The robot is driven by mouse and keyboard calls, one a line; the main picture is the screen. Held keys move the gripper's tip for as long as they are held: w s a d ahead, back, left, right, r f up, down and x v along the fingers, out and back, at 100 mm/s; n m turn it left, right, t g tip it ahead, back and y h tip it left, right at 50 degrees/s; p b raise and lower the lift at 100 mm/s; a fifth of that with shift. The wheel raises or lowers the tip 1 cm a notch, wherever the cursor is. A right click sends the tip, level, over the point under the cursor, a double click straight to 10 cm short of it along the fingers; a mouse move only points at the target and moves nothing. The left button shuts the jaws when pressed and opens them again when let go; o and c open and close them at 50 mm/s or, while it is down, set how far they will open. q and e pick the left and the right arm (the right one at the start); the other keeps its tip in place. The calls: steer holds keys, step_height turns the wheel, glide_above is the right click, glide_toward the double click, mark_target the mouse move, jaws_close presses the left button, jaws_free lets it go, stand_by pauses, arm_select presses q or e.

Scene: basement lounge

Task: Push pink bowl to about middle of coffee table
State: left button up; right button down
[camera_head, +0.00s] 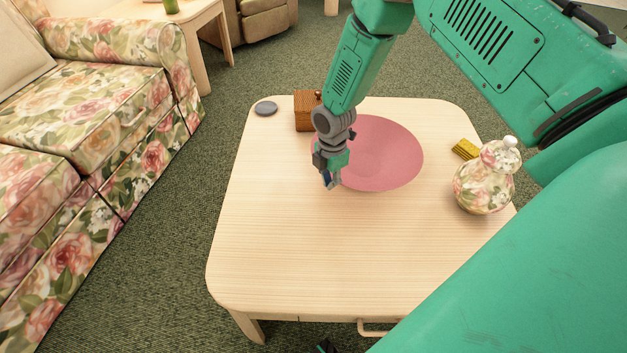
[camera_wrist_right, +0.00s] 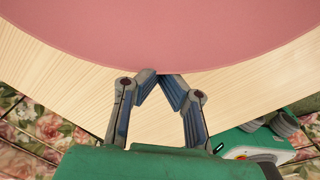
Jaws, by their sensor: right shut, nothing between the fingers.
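The pink bowl (camera_head: 388,152) is wide and shallow and sits upright on the far half of the pale wooden coffee table (camera_head: 300,255), right of its centre line. My right gripper (camera_head: 328,182) points down at the bowl's near left edge, with nothing held. In the right wrist view the bowl (camera_wrist_right: 165,30) fills the top, and the right gripper's (camera_wrist_right: 159,74) fingertips meet at its rim. They look touching or nearly so. My arm hides part of the bowl's left rim.
A yellow block (camera_head: 465,149) and a lidded floral jar (camera_head: 482,185) stand at the right edge. The near half is clear. A floral sofa (camera_head: 95,120) is left.

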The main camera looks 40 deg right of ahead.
steer(key=shift+d, duration=0.85)
steer(key=shift+a, duration=0.1)
steer(key=a+r+p, duration=0.3)
steer(key=r+p, duration=0.1)
steer(key=r, duration=0.5)
steer(key=shift+a+r+p, duration=0.3)
steer(key=shift+a+r, duration=0.05)
steer(key=shift+a, duration=0.05)
